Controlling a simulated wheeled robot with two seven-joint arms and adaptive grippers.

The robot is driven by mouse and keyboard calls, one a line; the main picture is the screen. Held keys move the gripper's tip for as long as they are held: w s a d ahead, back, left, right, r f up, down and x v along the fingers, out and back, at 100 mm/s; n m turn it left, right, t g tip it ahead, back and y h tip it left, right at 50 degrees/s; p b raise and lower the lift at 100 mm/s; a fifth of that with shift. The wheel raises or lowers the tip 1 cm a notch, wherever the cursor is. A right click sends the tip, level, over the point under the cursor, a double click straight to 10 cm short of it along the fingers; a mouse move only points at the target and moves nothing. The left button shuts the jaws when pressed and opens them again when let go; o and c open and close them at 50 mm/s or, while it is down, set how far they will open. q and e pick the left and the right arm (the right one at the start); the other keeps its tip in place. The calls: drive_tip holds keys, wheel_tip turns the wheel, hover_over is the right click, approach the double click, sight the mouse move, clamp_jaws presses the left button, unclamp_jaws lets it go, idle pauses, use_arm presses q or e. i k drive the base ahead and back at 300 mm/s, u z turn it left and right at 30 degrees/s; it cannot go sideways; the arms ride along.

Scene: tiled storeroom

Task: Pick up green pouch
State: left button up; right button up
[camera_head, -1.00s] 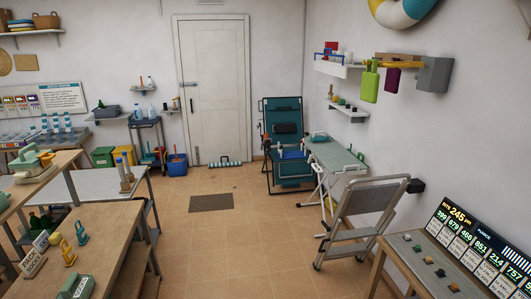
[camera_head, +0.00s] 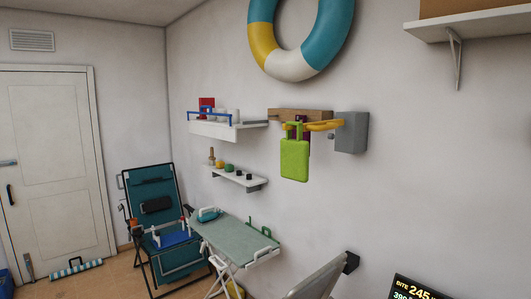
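The green pouch (camera_head: 294,160) is bright lime green with a loop handle at its top. It hangs from a wall rack (camera_head: 299,116) on the right-hand wall, in front of a purple pouch (camera_head: 303,131) that is mostly hidden. A yellow hook or bar (camera_head: 324,125) is beside its handle, near a grey box on the wall. Neither of my grippers shows in the head view, and nothing is touching the pouch.
A white shelf (camera_head: 215,131) and a smaller shelf (camera_head: 239,179) are left of the pouch. Below stand a folding table (camera_head: 234,243), a teal folding chair (camera_head: 155,217) and a partly cropped folding chair (camera_head: 318,281). A grey box (camera_head: 352,132) is right of the pouch.

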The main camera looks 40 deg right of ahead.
sight(294, 154)
drive_tip(key=i, duration=2.05)
drive_tip(key=z, duration=2.35)
